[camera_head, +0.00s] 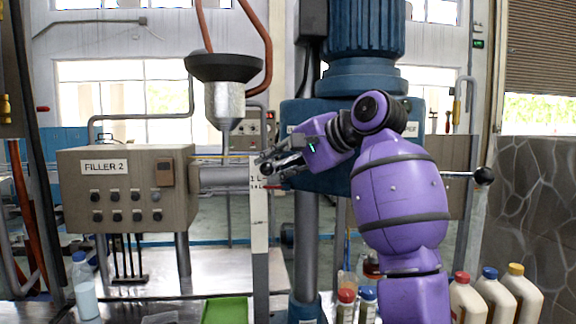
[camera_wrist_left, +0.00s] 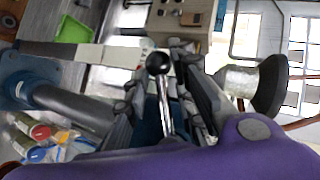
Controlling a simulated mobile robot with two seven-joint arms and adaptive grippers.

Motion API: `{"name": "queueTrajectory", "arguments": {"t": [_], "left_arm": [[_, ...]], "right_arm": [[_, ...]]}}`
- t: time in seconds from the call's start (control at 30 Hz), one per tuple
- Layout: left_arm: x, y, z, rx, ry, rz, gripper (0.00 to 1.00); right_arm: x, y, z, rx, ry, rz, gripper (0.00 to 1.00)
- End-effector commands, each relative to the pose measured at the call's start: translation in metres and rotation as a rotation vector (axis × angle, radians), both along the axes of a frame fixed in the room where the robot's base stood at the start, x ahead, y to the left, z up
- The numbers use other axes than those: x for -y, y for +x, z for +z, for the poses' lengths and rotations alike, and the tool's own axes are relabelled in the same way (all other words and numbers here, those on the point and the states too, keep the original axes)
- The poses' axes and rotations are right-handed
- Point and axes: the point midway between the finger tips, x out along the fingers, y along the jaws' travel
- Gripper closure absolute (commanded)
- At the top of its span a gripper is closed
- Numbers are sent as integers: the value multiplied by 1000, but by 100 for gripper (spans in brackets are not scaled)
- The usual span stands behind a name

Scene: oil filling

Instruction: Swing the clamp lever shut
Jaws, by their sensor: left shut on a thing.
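My left gripper (camera_head: 279,166) is in the middle of the head view, just right of a white upright post and partly hidden by its own links. In the left wrist view, a shiny metal lever with a black ball knob (camera_wrist_left: 158,63) lies between the fingers of my left gripper (camera_wrist_left: 160,85). The fingers are shut on this lever, and the knob sticks out near the fingertips. I take it for the clamp lever; its base is hidden. My right gripper is not in view.
The FILLER 2 box (camera_head: 125,188) and the hopper (camera_head: 224,85) are left of my gripper. The white post (camera_head: 260,225) stands beside it. A blue machine column (camera_head: 305,245) is close behind. A green tray (camera_head: 225,311) and several bottles (camera_head: 468,298) are in front.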

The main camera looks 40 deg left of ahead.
Motion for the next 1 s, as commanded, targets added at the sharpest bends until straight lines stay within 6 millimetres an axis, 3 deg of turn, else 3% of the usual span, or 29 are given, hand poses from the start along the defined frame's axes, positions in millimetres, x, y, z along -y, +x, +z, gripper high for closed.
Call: {"name": "queueTrajectory", "arguments": {"t": [0.6, 1.0], "left_arm": [[6, 15, -28, 379, -340, -2, 87], [12, 21, -33, 494, -441, -1, 87]], "right_arm": [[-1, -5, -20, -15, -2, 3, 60], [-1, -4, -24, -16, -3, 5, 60]]}}
